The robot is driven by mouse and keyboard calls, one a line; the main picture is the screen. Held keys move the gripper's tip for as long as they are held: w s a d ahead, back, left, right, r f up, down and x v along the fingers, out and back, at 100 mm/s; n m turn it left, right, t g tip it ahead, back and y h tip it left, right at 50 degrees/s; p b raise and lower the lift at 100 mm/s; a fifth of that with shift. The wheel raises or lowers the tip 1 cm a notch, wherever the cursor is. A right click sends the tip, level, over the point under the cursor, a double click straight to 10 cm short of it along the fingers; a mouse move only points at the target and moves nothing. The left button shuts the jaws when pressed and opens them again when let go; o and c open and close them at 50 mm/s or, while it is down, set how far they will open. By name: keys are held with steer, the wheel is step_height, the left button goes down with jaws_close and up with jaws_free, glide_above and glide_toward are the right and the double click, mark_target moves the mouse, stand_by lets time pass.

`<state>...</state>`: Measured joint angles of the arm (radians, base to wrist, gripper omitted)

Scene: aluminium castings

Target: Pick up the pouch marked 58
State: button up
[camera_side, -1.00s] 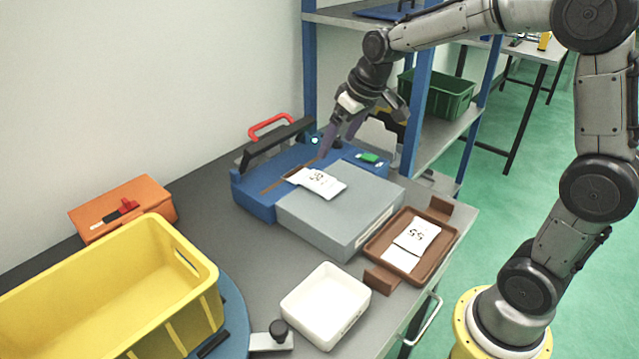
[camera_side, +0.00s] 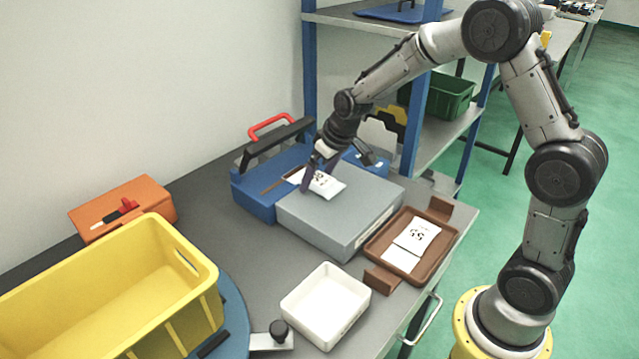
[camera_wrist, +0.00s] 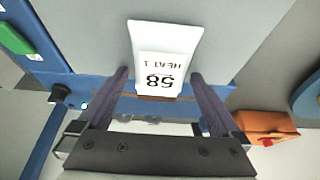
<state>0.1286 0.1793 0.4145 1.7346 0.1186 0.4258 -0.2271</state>
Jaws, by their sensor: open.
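The white pouch marked 58 (camera_wrist: 158,72) lies on the grey top of the machine, its printed end at the edge nearest the blue part. In the side view this pouch (camera_side: 329,188) is partly covered by my gripper (camera_side: 315,178). My gripper (camera_wrist: 160,76) is open, with one dark finger to each side of the pouch's printed end in the wrist view. I cannot tell whether the fingertips touch the pouch or the grey surface.
Another white pouch marked 55 (camera_side: 416,236) lies in a brown tray (camera_side: 378,253) at the right. The blue and grey machine (camera_side: 330,222) stands on the bench, with a white tray (camera_side: 305,340) in front. A yellow crate (camera_side: 190,318) and orange box (camera_side: 155,200) are left.

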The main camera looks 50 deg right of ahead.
steer(key=shift+f, duration=0.25)
stand_by(0.4)
steer(key=c, duration=1.2)
steer(key=shift+r, duration=0.1)
steer(key=shift+c, duration=0.2)
